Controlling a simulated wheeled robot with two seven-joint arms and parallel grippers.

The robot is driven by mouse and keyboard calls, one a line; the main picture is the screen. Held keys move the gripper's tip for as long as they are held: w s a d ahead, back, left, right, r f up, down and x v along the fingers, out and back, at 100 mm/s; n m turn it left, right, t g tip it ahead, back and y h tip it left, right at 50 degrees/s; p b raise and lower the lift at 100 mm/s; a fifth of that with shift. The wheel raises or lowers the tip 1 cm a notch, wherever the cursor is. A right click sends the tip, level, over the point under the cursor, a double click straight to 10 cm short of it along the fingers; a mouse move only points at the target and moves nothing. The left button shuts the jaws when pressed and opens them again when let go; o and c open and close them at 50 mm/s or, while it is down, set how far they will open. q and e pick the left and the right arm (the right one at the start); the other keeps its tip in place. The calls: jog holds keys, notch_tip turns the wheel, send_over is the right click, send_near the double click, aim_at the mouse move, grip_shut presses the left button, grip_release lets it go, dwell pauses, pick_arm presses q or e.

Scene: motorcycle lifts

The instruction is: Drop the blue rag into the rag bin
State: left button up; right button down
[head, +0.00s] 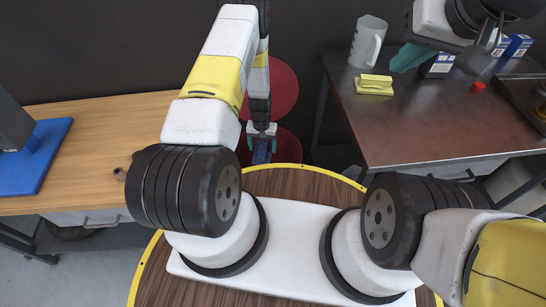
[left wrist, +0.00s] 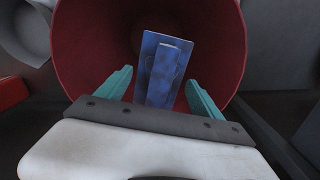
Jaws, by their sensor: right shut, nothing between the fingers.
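The red rag bin (head: 285,86) stands on the floor between the two benches; its round red wall (left wrist: 80,50) fills much of the left wrist view. My left gripper (head: 262,146) is over the bin, pointing down, with its teal fingers spread apart. The blue rag (left wrist: 165,72) shows between and beyond these fingers (left wrist: 160,88), with a visible gap on each side, against the bin's inside. The rag also shows in the head view (head: 262,153). I cannot tell whether it touches the bin. My right gripper (head: 408,58) is shut and empty above the right bench.
The dark bench (head: 430,130) on the right holds a white jug (head: 368,42), a yellow block-shaped item (head: 375,84), a red cap (head: 478,86) and blue-and-white boxes (head: 518,45). The wooden bench (head: 95,130) on the left has a blue mat (head: 40,160) and free room.

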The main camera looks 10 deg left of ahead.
pick_arm(q)
jog(key=shift+o, duration=1.1)
jog(key=shift+r, duration=3.9)
